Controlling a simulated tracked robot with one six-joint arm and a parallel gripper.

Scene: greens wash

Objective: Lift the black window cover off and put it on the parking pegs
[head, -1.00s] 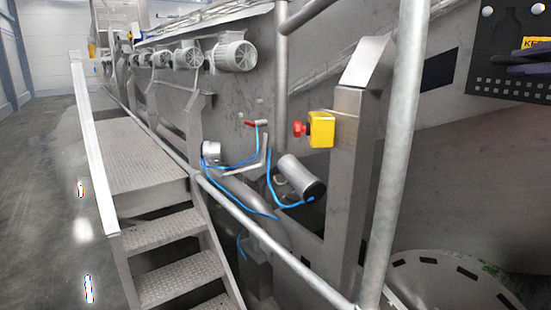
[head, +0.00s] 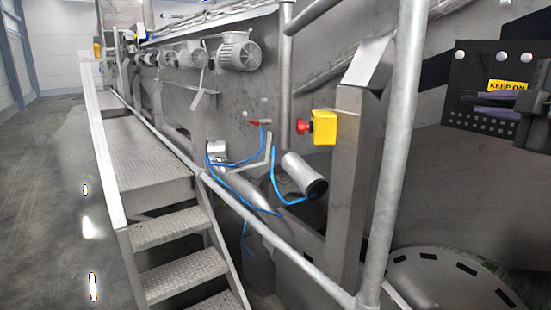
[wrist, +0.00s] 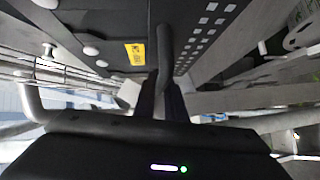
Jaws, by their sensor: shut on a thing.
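The black window cover (head: 468,75) is at the right of the head view, with a yellow "KEEP ON" label, round pale knobs along its top and rows of small holes low down. In the wrist view the cover (wrist: 110,15) fills the upper middle, with its dark bar handle (wrist: 164,45) toward me. My gripper (head: 496,99) is in front of the cover, shut on this handle. Its fingers also show in the wrist view (wrist: 162,95). A dark band (head: 436,74) shows on the grey wall behind the cover. I cannot make out the parking pegs for certain.
A thick grey rail post (head: 398,150) stands left of the cover. A yellow box with a red button (head: 323,127) is on a steel column (head: 347,190). A round lid (head: 440,280) lies below the cover. Steps (head: 170,228) are at the left.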

